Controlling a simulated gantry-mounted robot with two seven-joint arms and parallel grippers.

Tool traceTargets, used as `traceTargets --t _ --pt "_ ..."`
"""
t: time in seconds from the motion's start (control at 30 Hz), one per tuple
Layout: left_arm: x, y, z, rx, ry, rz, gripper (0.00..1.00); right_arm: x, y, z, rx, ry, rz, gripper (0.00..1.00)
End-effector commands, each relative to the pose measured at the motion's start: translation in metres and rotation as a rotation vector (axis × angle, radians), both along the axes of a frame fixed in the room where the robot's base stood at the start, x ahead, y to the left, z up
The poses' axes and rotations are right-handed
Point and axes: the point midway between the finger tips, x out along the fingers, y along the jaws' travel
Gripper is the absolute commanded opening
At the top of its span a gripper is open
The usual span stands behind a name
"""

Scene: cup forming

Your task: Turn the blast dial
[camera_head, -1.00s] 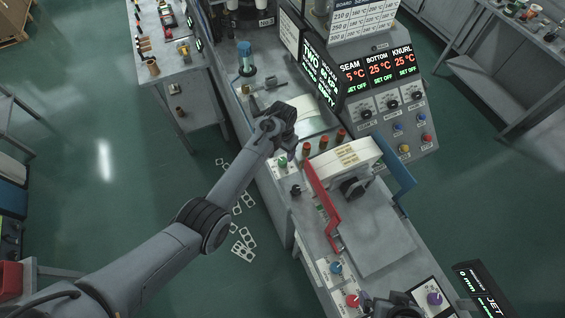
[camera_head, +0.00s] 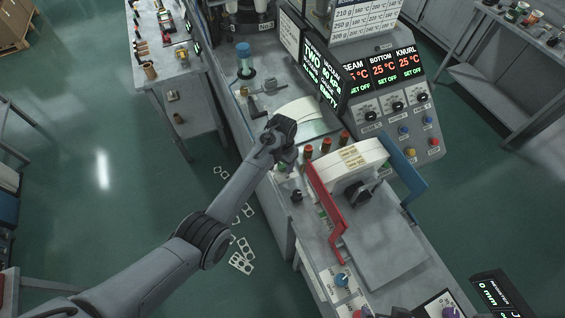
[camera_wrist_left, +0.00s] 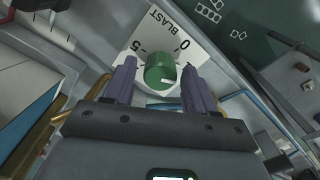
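The blast dial is a green round knob (camera_wrist_left: 160,72) on a white plate (camera_wrist_left: 150,40) marked BLAST, with 0 and 5, in the left wrist view. My left gripper (camera_wrist_left: 160,84) is open, with one finger on each side of the dial. Gaps show between the dial and both fingers in this view. In the head view my left gripper (camera_head: 287,148) is over the bench edge, left of the red-capped posts. The gripper and wrist there hide the plate, and I cannot pick out the dial. My right gripper is not in view.
A machine with a red lever (camera_head: 326,205) and a blue lever (camera_head: 407,172) stands right of my left gripper. Red-capped posts (camera_head: 326,146) stand close by. Display panels (camera_head: 383,68) rise farther back.

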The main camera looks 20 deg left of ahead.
Motion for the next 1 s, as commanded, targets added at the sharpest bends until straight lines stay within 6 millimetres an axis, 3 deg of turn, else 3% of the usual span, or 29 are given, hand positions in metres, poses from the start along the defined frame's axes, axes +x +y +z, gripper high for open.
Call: traceTargets --t 0.03,0.3,0.67,1.0 --pt "0.0 0.0 0.0 0.0 0.0 0.0 0.48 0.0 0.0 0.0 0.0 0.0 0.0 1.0" --pt "0.0 0.0 0.0 0.0 0.0 0.0 0.07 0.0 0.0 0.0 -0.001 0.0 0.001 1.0" --pt "0.0 0.0 0.002 0.0 0.001 -0.059 0.07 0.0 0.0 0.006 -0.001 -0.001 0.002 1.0" --pt "0.0 0.0 0.002 0.001 0.002 -0.302 0.07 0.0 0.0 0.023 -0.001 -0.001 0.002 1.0"
